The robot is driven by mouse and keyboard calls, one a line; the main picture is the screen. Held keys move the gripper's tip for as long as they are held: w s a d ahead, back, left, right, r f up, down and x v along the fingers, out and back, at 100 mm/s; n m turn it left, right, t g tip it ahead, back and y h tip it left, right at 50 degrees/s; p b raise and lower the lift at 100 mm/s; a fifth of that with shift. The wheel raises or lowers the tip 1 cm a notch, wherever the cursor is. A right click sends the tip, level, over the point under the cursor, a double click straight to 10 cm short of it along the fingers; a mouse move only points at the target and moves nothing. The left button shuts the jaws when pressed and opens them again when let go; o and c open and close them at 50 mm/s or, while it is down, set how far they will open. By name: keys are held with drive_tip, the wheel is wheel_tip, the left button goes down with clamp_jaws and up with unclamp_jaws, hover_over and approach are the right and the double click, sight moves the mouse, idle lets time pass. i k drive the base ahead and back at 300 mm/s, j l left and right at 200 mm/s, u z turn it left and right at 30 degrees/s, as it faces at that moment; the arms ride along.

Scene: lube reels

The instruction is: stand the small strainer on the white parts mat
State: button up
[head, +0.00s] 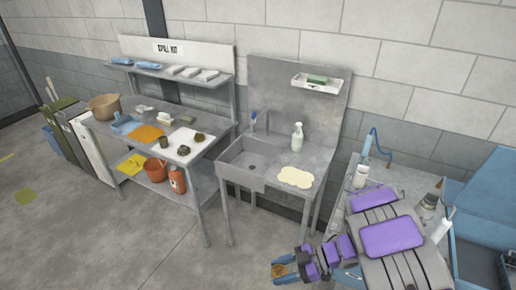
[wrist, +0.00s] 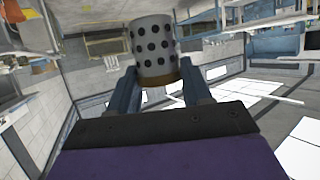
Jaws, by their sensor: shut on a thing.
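The small strainer (wrist: 153,42) is a pale grey cylinder with dark round holes and a brown band at its near end. My gripper (wrist: 158,88) is shut on it, with a blue finger on each side in the wrist view. In the head view my gripper (head: 284,269) is low at the bottom centre, out over the floor, with a small brownish part of the strainer (head: 279,270) between the fingers. The white parts mat (head: 181,136) lies on the left bench's top, well away from my gripper. Several small dark parts stand on it.
An orange cloth (head: 146,133) and a tan pot (head: 104,107) are left of the mat on the bench. A sink (head: 250,157) with a spray bottle (head: 297,137) stands right of the bench. Open floor (head: 130,240) lies in front of the bench.

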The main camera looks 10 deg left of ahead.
sight(184, 143)
drive_tip(key=i+j, duration=0.15)
drive_tip(key=j, duration=0.25)
drive_tip(key=i+j+u, duration=0.15)
drive_tip(key=j, duration=0.25)
drive_tip(key=i+j, duration=0.2)
drive_tip(key=j, duration=0.15)
drive_tip(key=i+j+u, duration=0.1)
drive_tip(key=j, duration=0.3)
drive_tip(key=i+j+u, duration=0.1)
drive_tip(key=i+j, duration=0.2)
drive_tip(key=i+j+u, duration=0.1)
drive_tip(key=i+j, duration=0.15)
drive_tip(key=i, duration=0.2)
drive_tip(key=i+j+u, duration=0.1)
drive_tip(key=i+j, duration=0.15)
drive_tip(key=i, duration=0.8)
